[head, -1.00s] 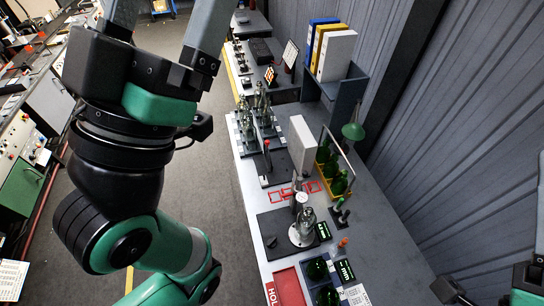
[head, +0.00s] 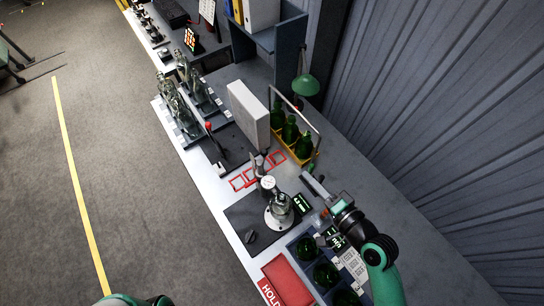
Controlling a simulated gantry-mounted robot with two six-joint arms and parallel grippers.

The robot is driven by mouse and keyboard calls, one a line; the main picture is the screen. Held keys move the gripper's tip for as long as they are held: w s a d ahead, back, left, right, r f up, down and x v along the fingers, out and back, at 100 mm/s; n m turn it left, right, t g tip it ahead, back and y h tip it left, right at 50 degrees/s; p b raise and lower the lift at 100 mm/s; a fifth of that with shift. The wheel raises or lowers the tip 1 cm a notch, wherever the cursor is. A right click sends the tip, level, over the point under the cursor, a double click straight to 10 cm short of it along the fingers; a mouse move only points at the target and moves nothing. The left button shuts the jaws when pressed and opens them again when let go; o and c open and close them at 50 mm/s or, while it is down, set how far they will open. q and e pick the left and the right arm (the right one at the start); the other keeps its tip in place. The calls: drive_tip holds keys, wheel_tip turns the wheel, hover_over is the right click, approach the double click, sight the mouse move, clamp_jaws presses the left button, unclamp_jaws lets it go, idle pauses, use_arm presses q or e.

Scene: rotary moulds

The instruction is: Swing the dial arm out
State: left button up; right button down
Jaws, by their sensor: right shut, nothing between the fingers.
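The dial gauge (head: 268,182) has a white round face. It sits on a short arm with a dark post (head: 259,163) behind it, over the dark plate on the bench. A clear glass bottle (head: 281,205) stands on a round pale base (head: 280,219), right beside and below the dial. My right gripper (head: 306,179) comes in from the lower right. It is shut, empty and to the right of the dial, apart from it. My left gripper is out of view; only a bit of my left arm shows at the bottom edge.
Green bottles (head: 289,130) stand in a yellow carrier (head: 302,158) behind the gauge. A pale upright box (head: 248,114) is to its left. Small displays (head: 303,204) stand right of the base. A red tray (head: 287,282) and dark bottle rack (head: 313,255) lie in front.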

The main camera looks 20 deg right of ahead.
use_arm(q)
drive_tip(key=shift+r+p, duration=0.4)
use_arm(e)
drive_tip(key=a+x, duration=0.3)
drive_tip(key=x, duration=1)
drive_tip(key=shift+s+f, duration=0.3)
drive_tip(key=shift+s, duration=0.05)
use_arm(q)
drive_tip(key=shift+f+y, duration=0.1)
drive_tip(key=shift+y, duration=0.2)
